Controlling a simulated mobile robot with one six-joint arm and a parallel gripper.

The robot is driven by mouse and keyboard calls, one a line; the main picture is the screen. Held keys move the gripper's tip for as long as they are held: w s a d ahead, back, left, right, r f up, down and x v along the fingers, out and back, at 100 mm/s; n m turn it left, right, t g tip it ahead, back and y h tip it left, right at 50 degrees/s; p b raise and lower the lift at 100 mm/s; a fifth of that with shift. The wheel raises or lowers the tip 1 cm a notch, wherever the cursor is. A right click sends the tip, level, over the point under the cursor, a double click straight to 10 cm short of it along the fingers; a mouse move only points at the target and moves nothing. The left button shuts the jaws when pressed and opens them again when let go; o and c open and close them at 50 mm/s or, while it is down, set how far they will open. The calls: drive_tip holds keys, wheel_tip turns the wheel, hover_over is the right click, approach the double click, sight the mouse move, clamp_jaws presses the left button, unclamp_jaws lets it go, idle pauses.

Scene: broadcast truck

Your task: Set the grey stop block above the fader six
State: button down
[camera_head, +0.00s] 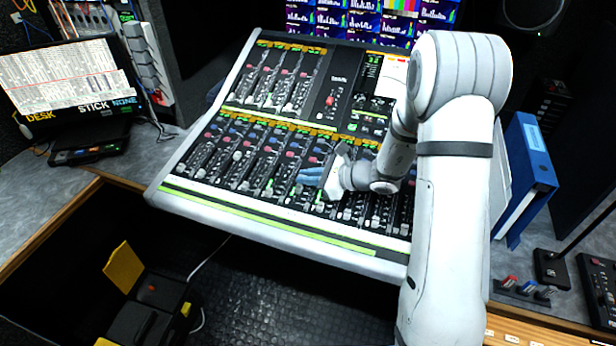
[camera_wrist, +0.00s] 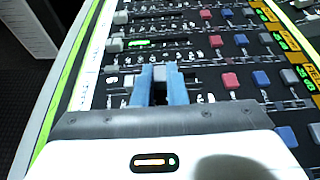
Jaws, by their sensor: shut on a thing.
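My gripper (camera_head: 312,177) has blue fingers and reaches in from the right, low over the lower fader bank of the mixing console (camera_head: 170,187). In the wrist view its two fingers (camera_wrist: 159,84) are closed on a small grey block (camera_wrist: 159,74), which I take for the grey stop block. The block sits between the fingertips, over or on a channel strip; I cannot tell whether it touches the panel. Grey fader caps (camera_wrist: 115,46) stand on neighbouring strips. The fader numbers are too small to read, so I cannot tell which is fader six.
Red (camera_wrist: 215,43) and blue (camera_wrist: 240,40) caps stand to the right of the fingers in the wrist view. Monitors (camera_head: 350,18) stand behind the console.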

drive_tip(key=shift+f+b, duration=0.3)
drive_tip(key=shift+f, duration=0.1)
drive_tip(key=c, duration=1.4)
unclamp_jaws()
drive_tip(key=v, duration=0.8)
drive_tip(key=shift+a, duration=0.1)
